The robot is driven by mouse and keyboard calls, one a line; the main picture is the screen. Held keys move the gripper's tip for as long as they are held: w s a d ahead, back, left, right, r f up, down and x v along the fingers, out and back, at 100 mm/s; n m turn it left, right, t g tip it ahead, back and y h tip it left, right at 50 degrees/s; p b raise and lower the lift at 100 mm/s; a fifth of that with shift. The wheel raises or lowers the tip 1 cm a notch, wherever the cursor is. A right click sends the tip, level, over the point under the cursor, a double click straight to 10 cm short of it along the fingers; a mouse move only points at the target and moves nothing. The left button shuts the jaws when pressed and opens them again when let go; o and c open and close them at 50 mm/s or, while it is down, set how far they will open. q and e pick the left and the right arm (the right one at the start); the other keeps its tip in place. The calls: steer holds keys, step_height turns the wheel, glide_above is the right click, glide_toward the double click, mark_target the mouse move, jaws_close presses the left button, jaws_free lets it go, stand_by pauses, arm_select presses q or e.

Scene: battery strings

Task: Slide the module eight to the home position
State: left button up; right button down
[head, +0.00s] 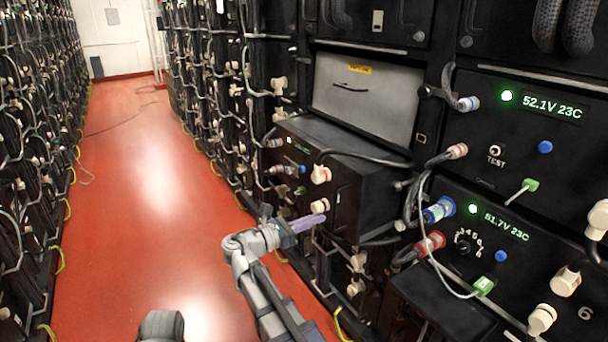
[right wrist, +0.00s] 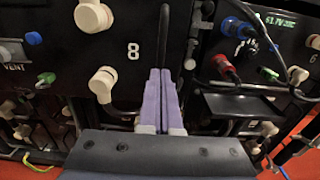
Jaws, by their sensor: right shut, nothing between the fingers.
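Module eight (head: 345,180) is a black box that stands out from the rack on the right of the aisle, with its top visible. Its front carries cream plugs, a blue button and a small green light. In the right wrist view its front panel (right wrist: 130,75) shows a white "8" and a dark upright handle (right wrist: 163,35). My right gripper (head: 311,222) is shut and empty, its lilac fingers pointing at the lower front of the module. In the right wrist view the fingers (right wrist: 161,82) lie together just below the handle; I cannot tell whether they touch. My left gripper is not in view.
Modules reading 52.1V (head: 530,125) and 51.7V (head: 490,245) sit to the right, with grey cables and red and blue plugs hanging close to module eight. A grey panel (head: 365,95) is above it.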

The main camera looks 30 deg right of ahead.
mark_target(348, 206)
steer(key=shift+d, duration=0.1)
steer(key=shift+w+d, duration=0.65)
steer(key=shift+d, duration=8.75)
steer(key=shift+s+a, duration=0.2)
steer(key=shift+a, duration=3.9)
